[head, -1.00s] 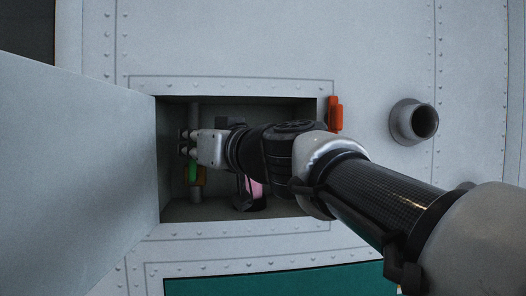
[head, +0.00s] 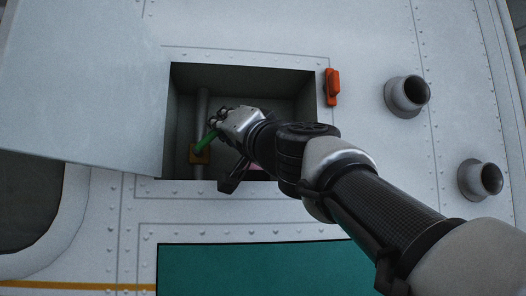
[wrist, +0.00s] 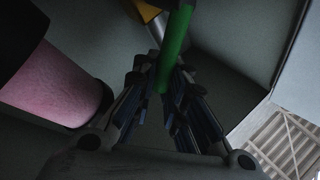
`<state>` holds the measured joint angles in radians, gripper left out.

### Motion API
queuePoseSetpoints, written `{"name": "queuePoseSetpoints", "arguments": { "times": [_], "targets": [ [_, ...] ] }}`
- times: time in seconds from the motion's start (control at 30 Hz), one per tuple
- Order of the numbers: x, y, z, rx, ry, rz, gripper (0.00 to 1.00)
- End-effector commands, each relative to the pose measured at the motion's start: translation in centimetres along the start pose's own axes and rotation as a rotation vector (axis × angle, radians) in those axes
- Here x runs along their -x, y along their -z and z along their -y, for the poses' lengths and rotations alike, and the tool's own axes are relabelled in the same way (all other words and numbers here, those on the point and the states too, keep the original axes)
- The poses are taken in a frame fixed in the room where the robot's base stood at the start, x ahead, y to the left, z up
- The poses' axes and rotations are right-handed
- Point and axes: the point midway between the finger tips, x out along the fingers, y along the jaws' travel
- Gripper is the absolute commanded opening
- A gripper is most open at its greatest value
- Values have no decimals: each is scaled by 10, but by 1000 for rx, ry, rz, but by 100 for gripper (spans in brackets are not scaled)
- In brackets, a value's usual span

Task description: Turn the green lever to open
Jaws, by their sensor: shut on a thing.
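The green lever (head: 206,140) is inside the open recess, on a yellow-brown valve body (head: 199,155) on a grey vertical pipe (head: 202,108). It slants up and right from the valve to my gripper (head: 216,118). In the wrist view the green lever (wrist: 176,45) runs down between the fingers of my gripper (wrist: 160,85), which is shut on it. The yellow valve part (wrist: 130,10) and the pipe (wrist: 153,22) show at the top of that view. The lever's far end is hidden between the fingers.
The recess (head: 290,85) has walls close around my arm. Its door (head: 80,90) stands open at left. A pink cylinder (wrist: 55,85) is close to my gripper. An orange latch (head: 332,87) and two round stubs (head: 408,94) (head: 481,179) stick out at right.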

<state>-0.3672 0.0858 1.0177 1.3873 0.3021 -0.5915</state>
Motion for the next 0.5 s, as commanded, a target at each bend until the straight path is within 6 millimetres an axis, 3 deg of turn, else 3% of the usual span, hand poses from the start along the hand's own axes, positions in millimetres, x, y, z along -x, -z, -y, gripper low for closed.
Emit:
{"name": "queuePoseSetpoints", "arguments": {
  "times": [0.03,0.5],
  "targets": [
    [3,-8,-7,-21,0,-10,0],
    [6,-6,-13,-142,-3,-88,0]
  ]
}}
